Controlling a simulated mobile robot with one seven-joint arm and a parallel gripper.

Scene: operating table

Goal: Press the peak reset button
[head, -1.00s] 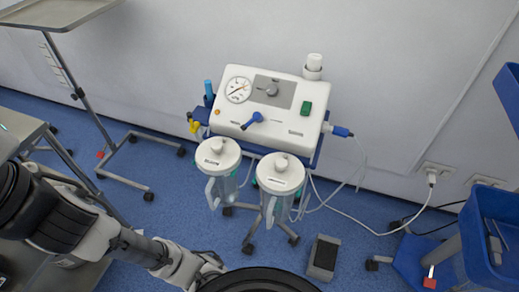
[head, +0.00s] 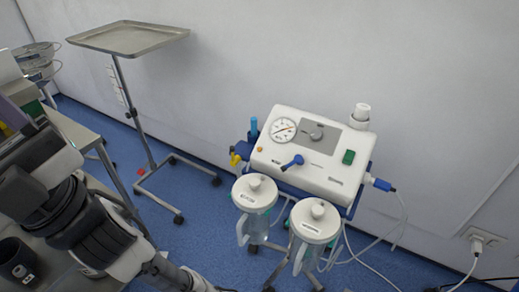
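A white suction machine (head: 310,165) stands near the wall, right of the middle in the head view. On its sloped front are a round dial gauge (head: 283,130), a small orange button (head: 260,149) just below and left of the gauge, a grey panel with a knob (head: 316,132), a blue lever (head: 293,162) and a green switch (head: 348,157). No label reading peak reset can be made out. My arm enters at the lower left and leaves at the bottom edge. My gripper is out of view.
Two lidded jars (head: 255,192) (head: 315,220) hang in front of the machine. A tray stand (head: 130,37) stands at the left by the wall. A grey table (head: 82,135) is at the left edge. A cable runs to a wall socket (head: 480,237). Blue floor shows between stand and machine.

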